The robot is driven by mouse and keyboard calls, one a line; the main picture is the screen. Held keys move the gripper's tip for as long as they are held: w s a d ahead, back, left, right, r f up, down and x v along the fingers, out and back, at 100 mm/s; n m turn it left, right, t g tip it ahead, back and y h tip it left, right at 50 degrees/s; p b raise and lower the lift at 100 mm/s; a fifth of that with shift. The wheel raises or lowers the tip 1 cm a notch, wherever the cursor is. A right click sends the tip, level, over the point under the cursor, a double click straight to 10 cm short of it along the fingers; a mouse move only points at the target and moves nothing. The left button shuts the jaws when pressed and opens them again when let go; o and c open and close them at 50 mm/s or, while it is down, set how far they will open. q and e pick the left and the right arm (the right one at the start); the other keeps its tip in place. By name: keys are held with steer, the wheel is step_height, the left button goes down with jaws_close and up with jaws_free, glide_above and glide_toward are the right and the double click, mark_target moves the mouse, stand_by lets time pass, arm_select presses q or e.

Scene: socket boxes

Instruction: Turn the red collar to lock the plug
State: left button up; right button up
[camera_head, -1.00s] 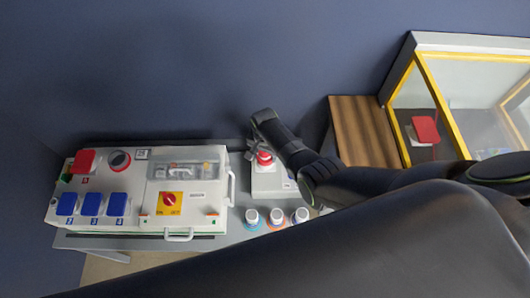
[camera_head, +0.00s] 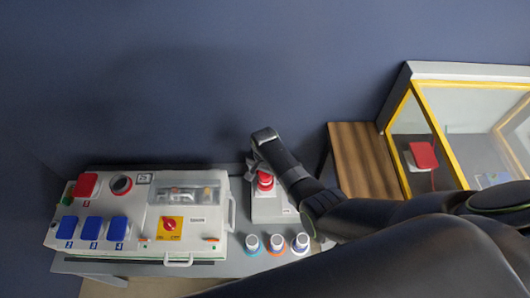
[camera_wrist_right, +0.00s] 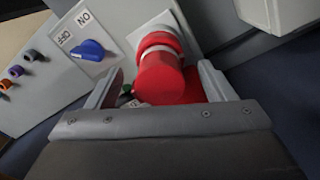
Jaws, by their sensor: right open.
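A red plug with a red collar (camera_wrist_right: 158,42) sits in a grey box with a white plate around the socket. In the right wrist view a paler ring lies between the collar and the thicker red body (camera_wrist_right: 160,78). In the head view the red plug (camera_head: 265,181) stands on the small grey box (camera_head: 268,208). My right gripper (camera_wrist_right: 158,82) is open, with one finger on each side of the red body. I cannot tell whether the fingers touch it. In the head view my right gripper is at the plug's far side, partly hidden by its wrist. My left gripper is out of view.
A blue ON/OFF knob (camera_wrist_right: 88,49) is beside the socket. A large box with blue and red covers (camera_head: 190,242) stands to the left. Several white-capped pieces (camera_head: 276,243) stand in front. A wooden table (camera_head: 365,160) and a yellow-framed enclosure (camera_head: 432,118) are at right.

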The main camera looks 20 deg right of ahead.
step_height(320, 180, up, 14)
steer(key=shift+p, duration=0.4)
steer(key=shift+s+a+f, duration=0.1)
steer(key=shift+a, duration=0.05)
stand_by(0.4)
